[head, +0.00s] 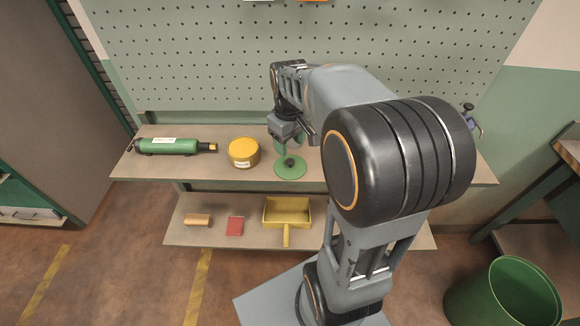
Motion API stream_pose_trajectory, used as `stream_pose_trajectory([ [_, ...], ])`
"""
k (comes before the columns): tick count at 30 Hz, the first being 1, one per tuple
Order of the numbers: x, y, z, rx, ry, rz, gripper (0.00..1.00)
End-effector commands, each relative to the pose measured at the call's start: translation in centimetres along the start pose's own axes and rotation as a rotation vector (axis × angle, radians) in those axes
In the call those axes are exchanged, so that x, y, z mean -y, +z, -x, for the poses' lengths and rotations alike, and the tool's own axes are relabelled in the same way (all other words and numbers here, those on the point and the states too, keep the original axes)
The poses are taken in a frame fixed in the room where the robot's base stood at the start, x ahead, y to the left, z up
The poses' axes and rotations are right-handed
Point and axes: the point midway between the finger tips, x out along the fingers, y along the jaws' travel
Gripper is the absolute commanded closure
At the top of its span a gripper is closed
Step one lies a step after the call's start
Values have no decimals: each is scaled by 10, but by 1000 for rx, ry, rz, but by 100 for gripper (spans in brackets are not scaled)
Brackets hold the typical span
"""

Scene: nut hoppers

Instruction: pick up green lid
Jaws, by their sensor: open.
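The green lid (291,170) is a flat round disc with a dark knob on top. It lies on the upper shelf, right of the yellow tin. My gripper (289,148) is open just above the lid, pointing down, with its fingers close to the knob. I cannot tell whether the fingers touch the knob or stand around it. My arm covers the shelf to the right of the lid.
The upper shelf (460,171) also holds a yellow tin (243,153) and a green cylinder (170,146). The lower shelf has a yellow dustpan (287,212), a red block (235,226) and a tan block (198,220). A pegboard (200,60) rises behind. A green bin (505,295) stands at right.

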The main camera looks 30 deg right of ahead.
Motion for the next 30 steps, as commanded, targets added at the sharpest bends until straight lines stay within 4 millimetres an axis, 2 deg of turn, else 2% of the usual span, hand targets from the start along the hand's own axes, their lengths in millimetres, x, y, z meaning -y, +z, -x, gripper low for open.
stream_pose_trajectory([
  [3, 0, 0, -12, 0, 0, 0, 45],
  [10, 0, 0, -25, 1, 0, 0, 45],
  [19, -3, -1, -63, 1, 0, 1, 45],
  [30, -3, -1, -69, -2, 1, 0, 45],
])
